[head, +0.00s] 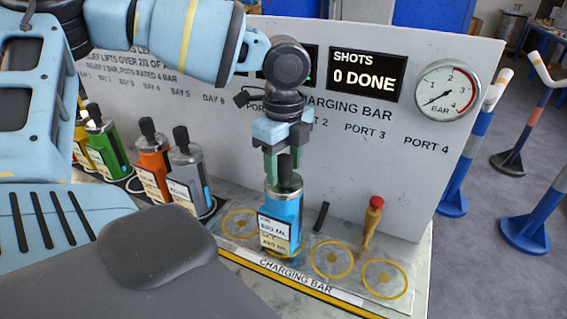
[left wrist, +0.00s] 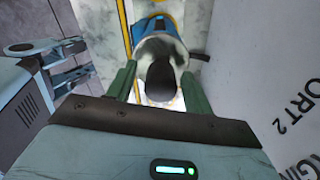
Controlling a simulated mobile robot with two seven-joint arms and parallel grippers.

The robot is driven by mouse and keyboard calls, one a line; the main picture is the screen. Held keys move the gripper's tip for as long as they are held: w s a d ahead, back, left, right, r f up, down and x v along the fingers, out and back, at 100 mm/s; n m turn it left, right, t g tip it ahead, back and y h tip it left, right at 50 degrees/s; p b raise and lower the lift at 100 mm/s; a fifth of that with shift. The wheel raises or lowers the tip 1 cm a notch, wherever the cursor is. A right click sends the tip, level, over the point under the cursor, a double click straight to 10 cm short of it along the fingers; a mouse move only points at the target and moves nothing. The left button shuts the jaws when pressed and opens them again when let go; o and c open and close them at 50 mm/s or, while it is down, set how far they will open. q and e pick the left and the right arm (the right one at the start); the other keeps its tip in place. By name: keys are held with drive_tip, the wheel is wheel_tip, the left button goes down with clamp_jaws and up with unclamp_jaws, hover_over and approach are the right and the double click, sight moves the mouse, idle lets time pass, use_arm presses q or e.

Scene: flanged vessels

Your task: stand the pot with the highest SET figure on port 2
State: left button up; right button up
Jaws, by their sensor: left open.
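A blue pot (head: 285,208) with a grey shoulder, black knob and white label stands upright at port 2 of the charging bar; its label figures are too small to read surely. My left gripper (head: 287,165) points down over it, its green fingers open on either side of the knob. In the left wrist view the pot (left wrist: 152,27) shows between the open fingers (left wrist: 159,88). In the bays at left stand a grey pot (head: 190,172), an orange pot (head: 153,168), a green pot (head: 106,145) and a partly hidden yellow one. Their SET figures are unreadable here.
Empty yellow rings mark port 1 (head: 239,224), port 3 (head: 332,259) and port 4 (head: 384,278). A brass, red-topped handle (head: 372,220) stands behind the port rings. The grey panel (head: 400,150) rises behind, with a gauge (head: 447,90) and a display reading "SHOTS 0 DONE" (head: 366,72).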

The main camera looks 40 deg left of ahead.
use_arm(q)
wheel_tip(320, 180, up, 12)
drive_tip(key=shift+b, duration=0.4)
idle(0.6)
